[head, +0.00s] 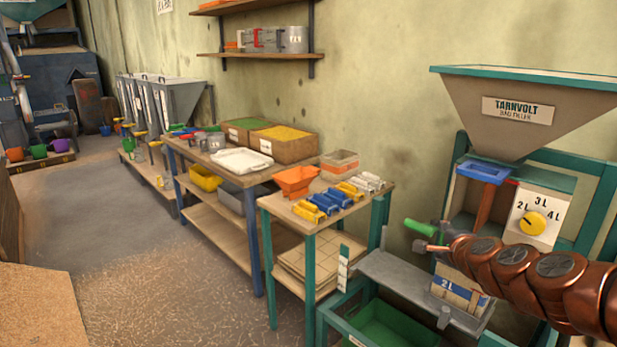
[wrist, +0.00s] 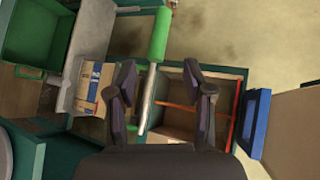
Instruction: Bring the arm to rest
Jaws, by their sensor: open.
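My gripper (wrist: 164,82) shows in the wrist view with its two dark fingers spread apart and nothing held between them. The bag filler's lever, with a green handle (wrist: 160,34) and a metal rod, passes between and beyond the fingers in that picture; I cannot tell whether they touch it. In the head view my copper-coloured arm reaches in from the right, in front of the bag filler (head: 516,112). The green handle (head: 420,228) shows just left of the arm's end. My fingers cannot be made out in the head view.
A bag marked 2L (head: 460,288) stands on the grey shelf (head: 400,275), above a green bin (head: 385,328). The filler has a blue spout (head: 485,172) and a yellow dial (head: 533,223). A small table (head: 315,222) with coloured scoops stands left. Floor at left is open.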

